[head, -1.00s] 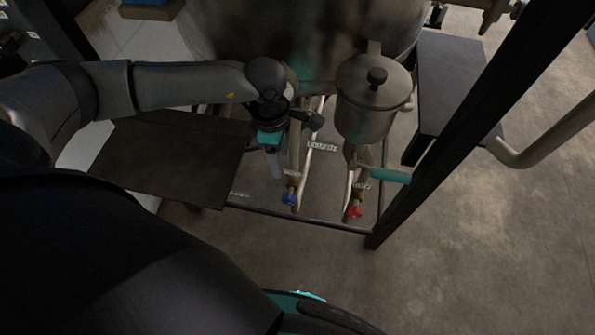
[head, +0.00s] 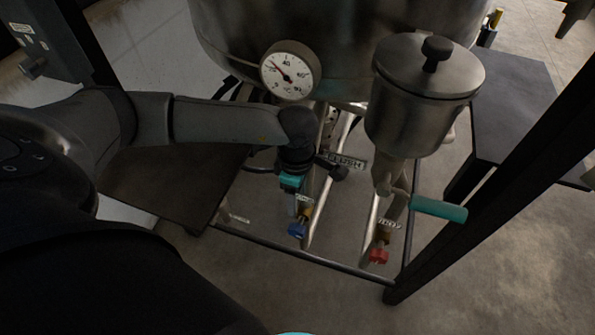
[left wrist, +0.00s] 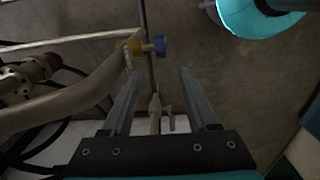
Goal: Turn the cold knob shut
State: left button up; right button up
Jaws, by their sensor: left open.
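The blue knob (head: 297,230), which I take for the cold one, sits low on a thin pipe under the vessel, beside a small tag. In the left wrist view the blue knob (left wrist: 160,46) lies beyond the fingertips, on a brass valve body (left wrist: 131,46). A red knob (head: 378,256) is on the pipe to its right. My left gripper (left wrist: 160,75) is open and empty, its fingers pointing toward the blue knob with a gap left. In the head view the left gripper (head: 291,183) shows above the blue knob; its fingers are hard to make out. My right gripper is not in view.
A lidded metal pot (head: 420,100) and a teal-handled lever (head: 438,208) stand right of the left gripper. A round gauge (head: 290,70) is on the vessel behind. Dark plates (head: 165,180) and frame bars (head: 300,257) flank the pipes. Open floor lies front right.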

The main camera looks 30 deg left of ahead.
aim_at(297, 226)
pick_arm(q)
notch_tip(297, 226, down, 12)
jog(key=b, duration=0.4)
jog(key=shift+f+b, duration=0.65)
jog(key=shift+f, duration=0.75)
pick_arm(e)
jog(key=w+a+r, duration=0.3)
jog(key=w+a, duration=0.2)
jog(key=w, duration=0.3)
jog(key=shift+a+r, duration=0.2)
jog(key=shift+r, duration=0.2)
pick_arm(q)
jog(key=shift+c, duration=0.3)
grip_shut()
